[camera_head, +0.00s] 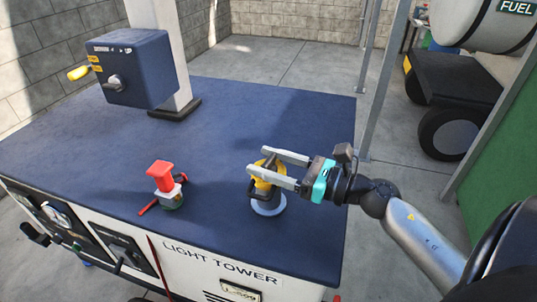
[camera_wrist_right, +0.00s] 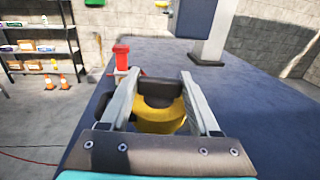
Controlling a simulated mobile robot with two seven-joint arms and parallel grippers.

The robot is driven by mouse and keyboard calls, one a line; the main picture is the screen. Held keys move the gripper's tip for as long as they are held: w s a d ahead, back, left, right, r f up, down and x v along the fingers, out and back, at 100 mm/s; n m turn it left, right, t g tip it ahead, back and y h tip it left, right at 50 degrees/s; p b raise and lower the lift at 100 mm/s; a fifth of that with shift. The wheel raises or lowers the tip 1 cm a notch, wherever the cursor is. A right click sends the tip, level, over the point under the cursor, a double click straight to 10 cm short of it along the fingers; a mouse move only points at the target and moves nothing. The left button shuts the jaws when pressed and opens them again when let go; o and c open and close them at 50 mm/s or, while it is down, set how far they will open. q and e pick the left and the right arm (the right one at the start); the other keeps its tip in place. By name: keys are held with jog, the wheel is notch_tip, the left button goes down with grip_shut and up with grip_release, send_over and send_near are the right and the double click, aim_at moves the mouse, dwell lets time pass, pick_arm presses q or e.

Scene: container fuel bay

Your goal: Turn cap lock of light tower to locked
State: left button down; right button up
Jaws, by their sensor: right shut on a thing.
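The light tower (camera_head: 222,249) is a box with a dark blue top and a white front marked LIGHT TOWER. A yellow cap (camera_head: 264,185) with black parts sits on a pale round base on its top, near the front right. My right gripper (camera_head: 257,161) reaches in from the right, its two fingers on either side of the cap's upper part, shut on it. In the wrist view the yellow cap (camera_wrist_right: 160,123) and its black lock piece (camera_wrist_right: 157,91) lie between the fingers. The fingers partly hide the cap, and I cannot read any lock marking. My left gripper is out of view.
A red-topped valve (camera_head: 161,176) with a red lever stands left of the cap. A dark blue box (camera_head: 138,68) on a white mast (camera_head: 163,25) stands at the back. A grey post (camera_head: 382,80) and a wheeled fuel tank are to the right.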

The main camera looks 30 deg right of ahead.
jog(key=m+t+h+p, duration=0.1)
jog(key=h, duration=0.1)
jog(key=m+t+h+p, duration=0.1)
jog(key=h+p, duration=0.1)
jog(key=shift+r+m+p, duration=0.3)
jog(key=shift+m, duration=0.1)
jog(key=shift+f+m+t+h+p, duration=0.2)
jog(key=shift+m+h+p, duration=0.5)
jog(key=shift+h, duration=0.4)
jog(key=shift+f+m+t+h+p, duration=0.1)
jog(key=shift+m+t+h+p, duration=0.1)
jog(key=shift+m+h+p, duration=0.7)
jog(key=shift+h, duration=0.8)
jog(key=shift+m+h, duration=0.5)
jog(key=shift+m, duration=0.1)
jog(key=shift+h+p, duration=0.3)
jog(key=shift+m+g+h+p, duration=0.3)
jog(key=shift+m+h, duration=0.7)
jog(key=shift+h, duration=0.4)
jog(key=shift+m+g+h, duration=0.6)
jog(key=shift+m+h, duration=0.6)
jog(key=shift+h, duration=0.8)
